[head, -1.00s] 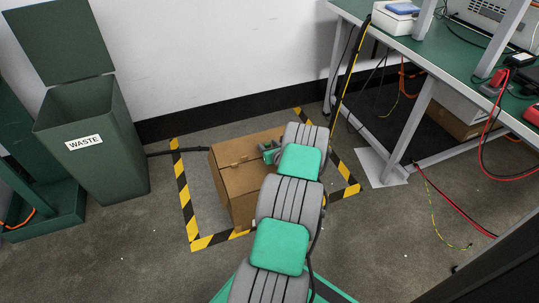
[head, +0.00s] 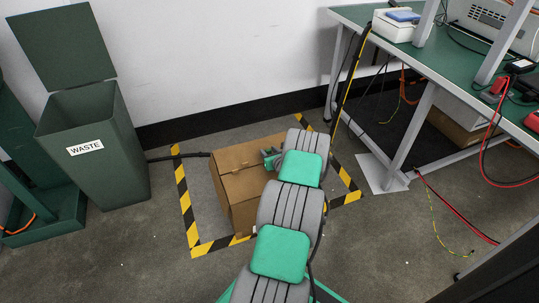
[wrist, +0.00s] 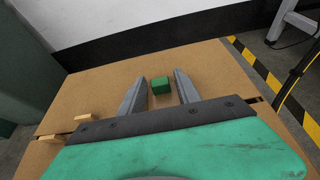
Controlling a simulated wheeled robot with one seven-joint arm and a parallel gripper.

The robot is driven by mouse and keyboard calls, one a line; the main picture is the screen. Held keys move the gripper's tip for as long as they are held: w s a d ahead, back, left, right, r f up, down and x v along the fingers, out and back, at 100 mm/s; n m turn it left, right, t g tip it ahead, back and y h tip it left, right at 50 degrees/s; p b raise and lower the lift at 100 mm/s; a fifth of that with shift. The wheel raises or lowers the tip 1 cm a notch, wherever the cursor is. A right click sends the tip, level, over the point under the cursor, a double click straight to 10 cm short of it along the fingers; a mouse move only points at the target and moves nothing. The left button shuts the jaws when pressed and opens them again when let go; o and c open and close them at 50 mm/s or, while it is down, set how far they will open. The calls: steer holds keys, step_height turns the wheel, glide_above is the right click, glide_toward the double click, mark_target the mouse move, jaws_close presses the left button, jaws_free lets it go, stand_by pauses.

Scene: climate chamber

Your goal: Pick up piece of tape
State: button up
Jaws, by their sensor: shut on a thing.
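A small green block-like piece (wrist: 160,86) shows between the fingertips of my gripper (wrist: 160,89) in the wrist view. My gripper is shut on this green piece, over the top of a brown cardboard box (wrist: 75,88). I cannot tell from its look whether the piece is tape. Two small tan strips (wrist: 83,117) lie at the box's seam to the left of my gripper. In the head view the box (head: 236,199) stands on the floor, and my arm hides its right part. My fingertips and the green piece are not clear there.
Yellow-and-black floor marking (head: 186,205) surrounds the box. A green waste bin (head: 115,150) with its lid up stands to the left. A green-topped workbench (head: 440,62) with hanging cables stands to the right. A white wall is behind the box.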

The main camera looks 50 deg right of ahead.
steer(key=shift+r, duration=0.5)
step_height(320, 180, up, 3)
steer(key=p, duration=0.2)
steer(key=shift+r+p, duration=0.15)
steer(key=shift+p, duration=0.15)
steer(key=s+a+r+p, duration=0.2)
steer(key=s+r+p, duration=0.15)
steer(key=s, duration=0.35)
steer(key=s+a+r+p, duration=0.2)
steer(key=s+r, duration=0.3)
steer(key=s, duration=0.1)
step_height(320, 180, up, 10)
steer(key=p, duration=0.8)
steer(key=shift+s, duration=0.2)
